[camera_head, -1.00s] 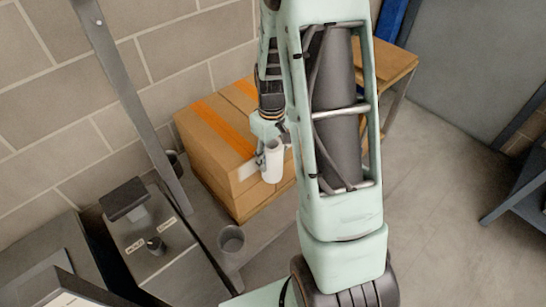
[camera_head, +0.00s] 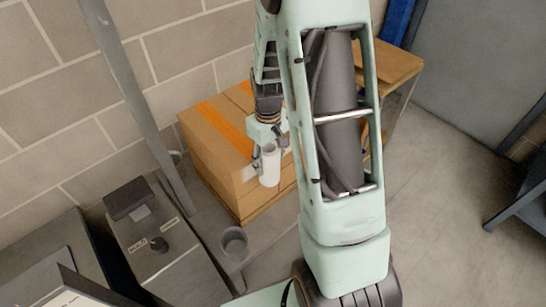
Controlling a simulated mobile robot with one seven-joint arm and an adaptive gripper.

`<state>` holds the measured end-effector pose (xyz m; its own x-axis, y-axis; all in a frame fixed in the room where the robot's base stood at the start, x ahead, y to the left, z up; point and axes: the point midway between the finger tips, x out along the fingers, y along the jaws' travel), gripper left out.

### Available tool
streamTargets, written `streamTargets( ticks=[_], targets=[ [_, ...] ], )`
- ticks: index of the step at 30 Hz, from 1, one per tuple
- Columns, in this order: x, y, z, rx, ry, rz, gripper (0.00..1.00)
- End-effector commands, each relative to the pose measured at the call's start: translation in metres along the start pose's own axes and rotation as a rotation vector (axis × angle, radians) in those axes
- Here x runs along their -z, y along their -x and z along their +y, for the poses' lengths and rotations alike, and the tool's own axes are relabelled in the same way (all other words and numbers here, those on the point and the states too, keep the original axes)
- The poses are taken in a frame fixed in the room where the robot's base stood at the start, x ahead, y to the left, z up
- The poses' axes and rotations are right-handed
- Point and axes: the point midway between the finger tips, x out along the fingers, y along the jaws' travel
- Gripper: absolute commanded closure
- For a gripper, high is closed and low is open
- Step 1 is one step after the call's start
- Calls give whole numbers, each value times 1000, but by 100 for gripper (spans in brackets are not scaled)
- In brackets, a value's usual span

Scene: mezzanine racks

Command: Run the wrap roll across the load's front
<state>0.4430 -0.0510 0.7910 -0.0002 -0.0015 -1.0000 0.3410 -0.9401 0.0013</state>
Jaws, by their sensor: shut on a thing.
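The load (camera_head: 213,131) is a stack of brown cardboard boxes with orange tape on top, set against the block wall. The wrap roll (camera_head: 270,167) is a white upright cylinder in front of the load's near side. My gripper (camera_head: 265,150) is shut on the wrap roll. A pale strip shows on the box face just left of the roll; I cannot tell whether it is film or a label. My arm hides the load's right part.
A grey machine (camera_head: 150,245) with a knob and a grey post (camera_head: 135,95) stand left of the load. A grey cup-like container (camera_head: 234,243) sits in front. A wooden table (camera_head: 392,66) is behind my arm. Open floor (camera_head: 440,190) lies to the right.

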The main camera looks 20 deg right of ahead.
Motion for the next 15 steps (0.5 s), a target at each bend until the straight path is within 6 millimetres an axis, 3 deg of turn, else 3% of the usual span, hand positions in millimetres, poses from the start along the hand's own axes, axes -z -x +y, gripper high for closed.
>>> streamTargets(
  ticks=[9, 15],
  targets=[
    [2, 1, -21, -1, 1, 4, 77],
    [2, 1, -18, -2, -1, 5, 77]
  ],
)
